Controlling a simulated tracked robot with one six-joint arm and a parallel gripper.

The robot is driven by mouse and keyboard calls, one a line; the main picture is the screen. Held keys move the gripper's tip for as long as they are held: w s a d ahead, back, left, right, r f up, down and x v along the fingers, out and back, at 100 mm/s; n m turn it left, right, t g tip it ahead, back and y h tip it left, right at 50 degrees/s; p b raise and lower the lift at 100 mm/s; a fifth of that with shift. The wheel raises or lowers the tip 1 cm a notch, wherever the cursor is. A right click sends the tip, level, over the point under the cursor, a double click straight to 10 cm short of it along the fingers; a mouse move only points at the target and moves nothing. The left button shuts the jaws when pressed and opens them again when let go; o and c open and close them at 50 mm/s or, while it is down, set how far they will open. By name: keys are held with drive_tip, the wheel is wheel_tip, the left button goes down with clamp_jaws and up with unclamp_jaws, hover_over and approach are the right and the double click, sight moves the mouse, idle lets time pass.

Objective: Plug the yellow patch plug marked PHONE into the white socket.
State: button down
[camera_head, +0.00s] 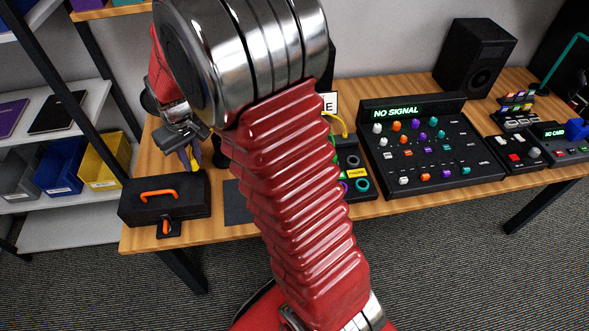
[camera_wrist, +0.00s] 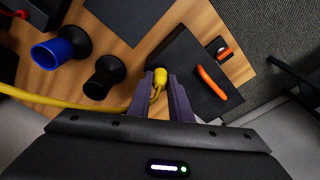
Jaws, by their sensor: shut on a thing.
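My gripper (camera_head: 190,160) hangs over the table's left end, just above the black case. In the wrist view, my gripper (camera_wrist: 166,84) is shut on a yellow plug (camera_wrist: 160,76), which sits between the fingertips. Its yellow cable (camera_wrist: 85,106) runs off to the left. The plug also shows as a small yellow spot in the head view (camera_head: 196,166). I cannot read any marking on it. A dark patch panel (camera_head: 361,172) with coloured socket rings and a yellow label stands right of my arm. My arm covers part of it, and I cannot make out a white socket.
The black case (camera_head: 186,204) with an orange handle (camera_head: 159,196) lies close under my gripper. A blue flared piece (camera_wrist: 58,48) and a black one (camera_wrist: 104,76) stand nearby. A control console (camera_head: 428,140) reading NO SIGNAL is right of the panel. Shelves with bins (camera_head: 103,165) are left.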

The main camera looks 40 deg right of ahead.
drive_tip(key=s+d+f+n, duration=0.2)
drive_tip(key=s+d, duration=1.6)
drive_tip(key=s, duration=0.3)
drive_tip(key=shift+d, duration=0.4)
drive_tip(key=shift+f, duration=0.1)
drive_tip(key=shift+f, duration=2.35)
drive_tip(key=shift+f, duration=0.1)
drive_tip(key=shift+f, duration=1)
idle(0.5)
